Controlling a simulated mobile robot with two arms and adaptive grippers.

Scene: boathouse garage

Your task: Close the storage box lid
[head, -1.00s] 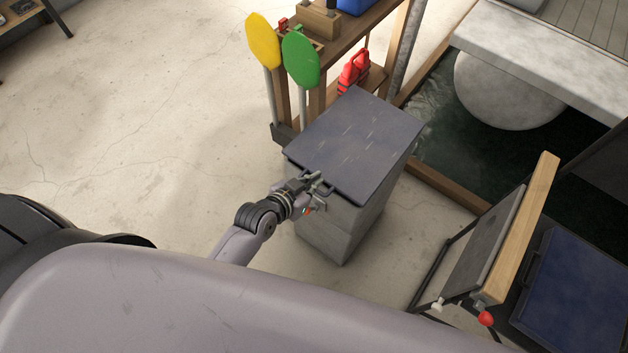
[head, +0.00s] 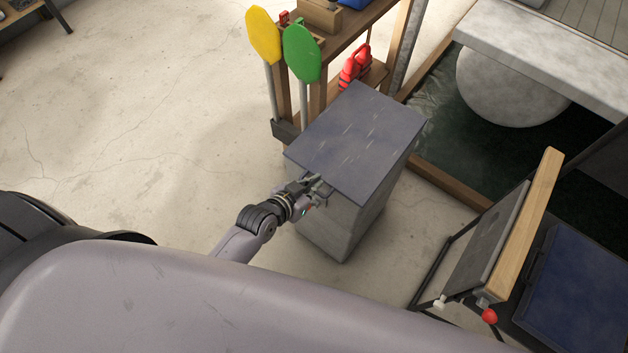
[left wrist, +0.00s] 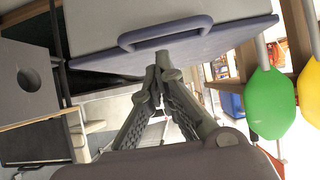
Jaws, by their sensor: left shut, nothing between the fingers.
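The storage box (head: 338,228) is a grey block-like bin standing on the floor. Its dark blue lid (head: 360,140) lies over the top and looks flat or nearly so; I cannot tell whether a slim gap remains. In the left wrist view, which looks upside down, the lid's blue edge (left wrist: 232,38) and its blue handle (left wrist: 165,33) show close by. My left gripper (head: 318,185) is shut and empty at the lid's near edge. In the left wrist view its fingertips (left wrist: 166,70) are close to the handle; contact is unclear. My right gripper is not in view.
A wooden rack with a yellow paddle (head: 263,36), a green paddle (head: 302,54) and a red can (head: 354,67) stands just behind the box. Water (head: 450,120) lies to the right behind a wooden edge. A wood-topped stand (head: 520,225) is at right. Floor at left is clear.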

